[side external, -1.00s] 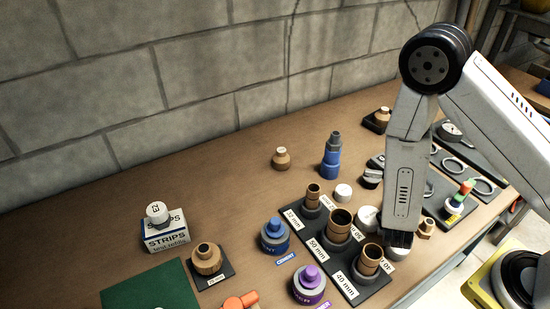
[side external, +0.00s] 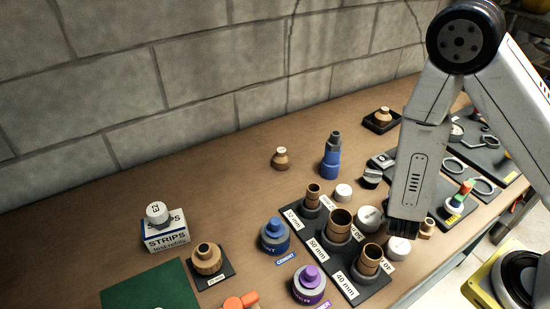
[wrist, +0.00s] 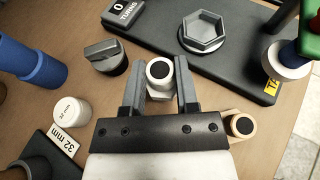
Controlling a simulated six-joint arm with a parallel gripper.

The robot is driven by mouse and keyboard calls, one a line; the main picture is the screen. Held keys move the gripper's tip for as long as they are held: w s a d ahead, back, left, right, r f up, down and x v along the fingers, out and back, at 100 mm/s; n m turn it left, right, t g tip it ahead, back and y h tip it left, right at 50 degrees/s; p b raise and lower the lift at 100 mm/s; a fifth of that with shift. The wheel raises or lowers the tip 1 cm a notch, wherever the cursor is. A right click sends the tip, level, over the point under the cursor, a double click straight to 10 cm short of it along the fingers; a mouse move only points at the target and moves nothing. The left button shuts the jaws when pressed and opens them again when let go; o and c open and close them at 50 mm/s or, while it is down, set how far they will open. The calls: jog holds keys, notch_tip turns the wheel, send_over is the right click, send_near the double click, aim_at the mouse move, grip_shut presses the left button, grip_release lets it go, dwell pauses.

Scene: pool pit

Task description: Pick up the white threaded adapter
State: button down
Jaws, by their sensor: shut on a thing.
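The white threaded adapter (wrist: 159,78), a pale round piece with a dark bore and a wider lower part, sits between the two fingers in the wrist view. My gripper (wrist: 160,84) is shut on it, one finger against each side. In the side external view my gripper (side external: 404,232) is low over the right part of the bench, behind the front white cap. The adapter cannot be made out there.
A tan fitting (wrist: 240,126) is close to my gripper's right. A dark knob (wrist: 105,56) and a white cap (wrist: 72,111) are to its left. A black board with a hexagonal ring (wrist: 203,32) lies beyond. Brown pipe sockets (side external: 340,222) stand nearby.

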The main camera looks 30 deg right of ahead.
jog(key=shift+r, duration=3.25)
jog(key=shift+w, duration=0.1)
